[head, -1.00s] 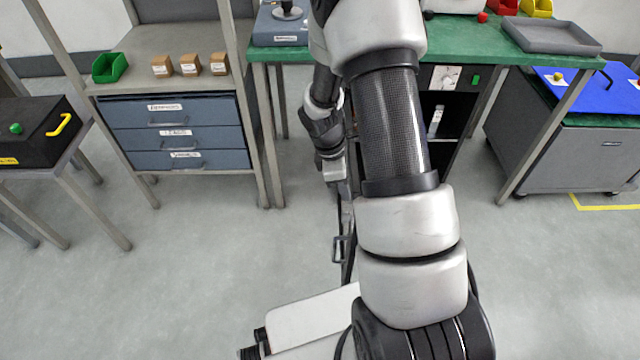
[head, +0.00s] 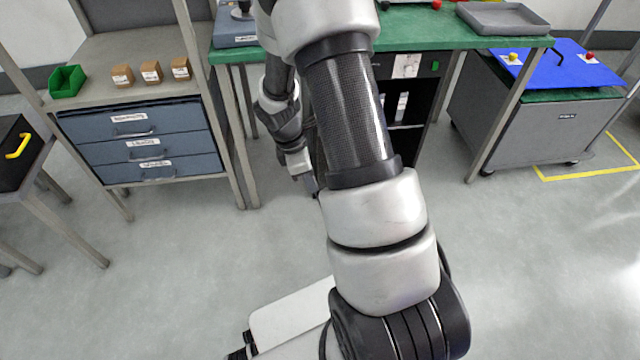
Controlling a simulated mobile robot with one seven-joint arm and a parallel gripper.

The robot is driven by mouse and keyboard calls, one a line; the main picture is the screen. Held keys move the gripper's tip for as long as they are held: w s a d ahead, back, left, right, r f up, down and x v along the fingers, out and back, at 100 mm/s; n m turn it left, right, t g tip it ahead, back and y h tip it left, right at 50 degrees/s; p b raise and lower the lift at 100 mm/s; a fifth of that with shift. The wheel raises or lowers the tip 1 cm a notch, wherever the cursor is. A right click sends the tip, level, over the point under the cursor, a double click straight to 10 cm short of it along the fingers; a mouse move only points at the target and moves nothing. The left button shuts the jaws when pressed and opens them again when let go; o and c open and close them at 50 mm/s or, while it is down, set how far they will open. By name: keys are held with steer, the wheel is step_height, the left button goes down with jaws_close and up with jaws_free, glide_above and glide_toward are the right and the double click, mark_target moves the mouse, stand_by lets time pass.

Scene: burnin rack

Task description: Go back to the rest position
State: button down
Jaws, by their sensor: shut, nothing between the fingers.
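My arm reaches up the middle of the head view. My gripper (head: 308,184) hangs low beyond it, over the floor in front of the green-topped bench (head: 420,28). It looks shut and empty, apart from any object. My own forearm partly hides it, so its fingertips show only in part.
A blue drawer unit (head: 145,140) stands left, with a green bin (head: 67,81) and small boxes (head: 151,71) above it. A grey cabinet (head: 520,120) with a blue panel (head: 555,66) stands right. A grey tray (head: 502,18) lies on the bench. The near floor is clear.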

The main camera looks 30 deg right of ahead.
steer(key=p+v, duration=0.1)
steer(key=v, duration=0.6)
steer(key=shift+s+r, duration=0.15)
steer(key=shift+s, duration=0.05)
steer(key=shift+d, duration=0.1)
steer(key=s+a+r+m+t, duration=0.1)
steer(key=s+r+m, duration=0.15)
steer(key=r, duration=0.55)
steer(key=s+a+r+m+t, duration=0.15)
steer(key=r+m, duration=0.25)
steer(key=r, duration=0.4)
steer(key=s+a+r+m+t+y+p, duration=0.1)
steer(key=s+a+r+m+t+y, duration=0.4)
steer(key=s+r+m, duration=0.6)
step_height(320, 180, up, 19)
steer(key=s+n+g+h+p, duration=0.1)
steer(key=s+n+h+p, duration=0.1)
steer(key=p, duration=1.6)
steer(key=shift+a, duration=0.2)
steer(key=shift+d+n, duration=0.15)
steer(key=shift+n, duration=0.1)
